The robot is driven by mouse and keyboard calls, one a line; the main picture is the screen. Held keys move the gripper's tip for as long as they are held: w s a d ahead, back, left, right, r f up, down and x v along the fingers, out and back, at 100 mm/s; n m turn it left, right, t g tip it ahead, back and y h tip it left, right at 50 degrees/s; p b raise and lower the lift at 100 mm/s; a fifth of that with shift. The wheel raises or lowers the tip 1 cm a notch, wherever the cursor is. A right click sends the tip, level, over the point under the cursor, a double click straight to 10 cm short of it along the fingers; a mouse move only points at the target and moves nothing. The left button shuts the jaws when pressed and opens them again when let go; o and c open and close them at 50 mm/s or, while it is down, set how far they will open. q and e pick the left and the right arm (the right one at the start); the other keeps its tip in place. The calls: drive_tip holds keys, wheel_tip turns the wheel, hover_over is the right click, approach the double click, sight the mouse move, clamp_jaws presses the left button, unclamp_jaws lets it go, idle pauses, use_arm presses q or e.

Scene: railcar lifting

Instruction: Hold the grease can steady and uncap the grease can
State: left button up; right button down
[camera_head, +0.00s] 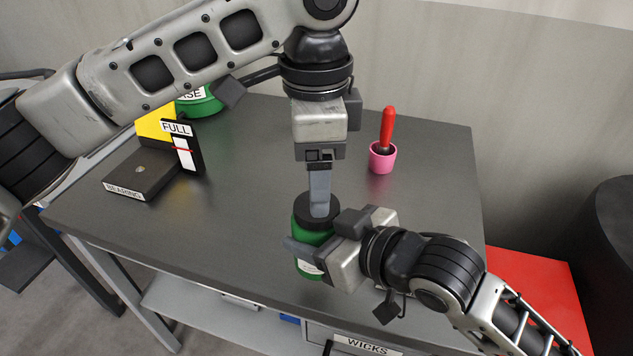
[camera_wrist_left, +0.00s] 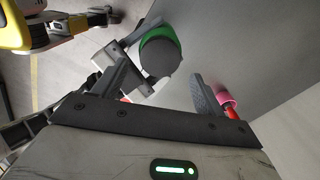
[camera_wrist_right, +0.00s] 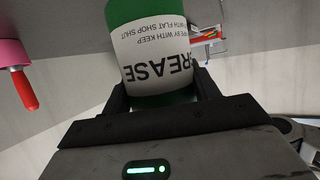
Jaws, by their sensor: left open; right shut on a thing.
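The green grease can (camera_head: 305,240) stands on the dark table near its front edge, with a black cap (camera_head: 318,212) on top. My right gripper (camera_head: 312,254) is shut on the can's body from the right; the right wrist view shows the can (camera_wrist_right: 150,50) between its fingers, its white label reading "GREASE". My left gripper (camera_head: 319,195) points down above the cap. In the left wrist view its fingers (camera_wrist_left: 160,90) are open, with the dark cap (camera_wrist_left: 160,58) beyond and between them. Whether a finger touches the cap cannot be told.
A pink cup (camera_head: 383,158) with a red-handled tool (camera_head: 387,125) stands at the back right. A bearing box (camera_head: 143,175), a "FULL" card (camera_head: 183,150) and another green container (camera_head: 200,103) are at the left. The table between is clear. A red surface (camera_head: 535,290) lies lower right.

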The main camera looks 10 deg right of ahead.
sight(317, 238)
use_arm(q)
wheel_tip(317, 238, up, 2)
drive_tip(key=m, duration=0.5)
drive_tip(key=r+m, duration=0.1)
drive_tip(key=m, duration=0.2)
drive_tip(key=shift+r, duration=0.2)
drive_tip(key=shift+f+m, duration=0.15)
drive_tip(key=shift+m, duration=0.25)
wheel_tip(317, 238, down, 8)
drive_tip(key=shift+r, duration=0.2)
drive_tip(key=shift+c, duration=0.3)
